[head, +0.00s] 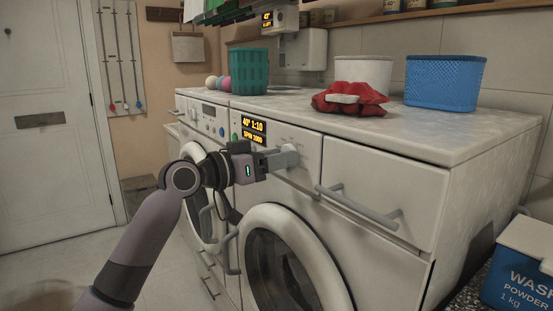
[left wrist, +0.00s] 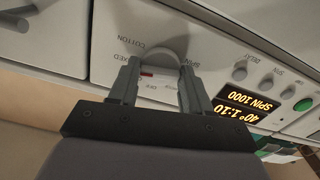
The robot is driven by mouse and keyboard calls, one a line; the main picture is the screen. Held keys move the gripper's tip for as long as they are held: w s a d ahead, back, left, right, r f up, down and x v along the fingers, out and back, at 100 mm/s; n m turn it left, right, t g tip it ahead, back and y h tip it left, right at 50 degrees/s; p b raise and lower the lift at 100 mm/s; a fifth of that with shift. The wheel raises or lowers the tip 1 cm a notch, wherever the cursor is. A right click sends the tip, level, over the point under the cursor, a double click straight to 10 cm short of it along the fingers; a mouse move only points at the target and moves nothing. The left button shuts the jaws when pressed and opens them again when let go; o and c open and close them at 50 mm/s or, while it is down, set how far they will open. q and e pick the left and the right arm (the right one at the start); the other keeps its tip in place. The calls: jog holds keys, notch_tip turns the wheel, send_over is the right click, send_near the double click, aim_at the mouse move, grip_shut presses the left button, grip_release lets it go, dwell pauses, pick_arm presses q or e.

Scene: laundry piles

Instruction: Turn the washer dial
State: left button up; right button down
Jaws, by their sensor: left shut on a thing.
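The washer (head: 277,211) is the nearer white machine under the counter. Its dial (head: 292,149) is a pale knob on the front panel, right of the lit display (head: 254,130) reading 40° 1:10, SPIN 1000. My left gripper (head: 282,161) is at the dial, shut on it. In the left wrist view, the picture is upside down and the dial (left wrist: 178,45) sits between my two fingers (left wrist: 158,75), partly hidden by them. Printed labels such as COTTON show around it. My right gripper is in neither view.
A drawer handle (head: 358,203) sticks out right of the dial. The round washer door (head: 291,264) is below my left gripper. A red cloth (head: 349,99), a green basket (head: 249,72) and a blue basket (head: 445,83) stand on the countertop (head: 420,132).

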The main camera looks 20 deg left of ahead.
pick_arm(q)
jog(key=o, duration=1.1)
jog(key=shift+c, duration=0.2)
jog(key=v, duration=0.7)
jog(key=shift+b, duration=0.35)
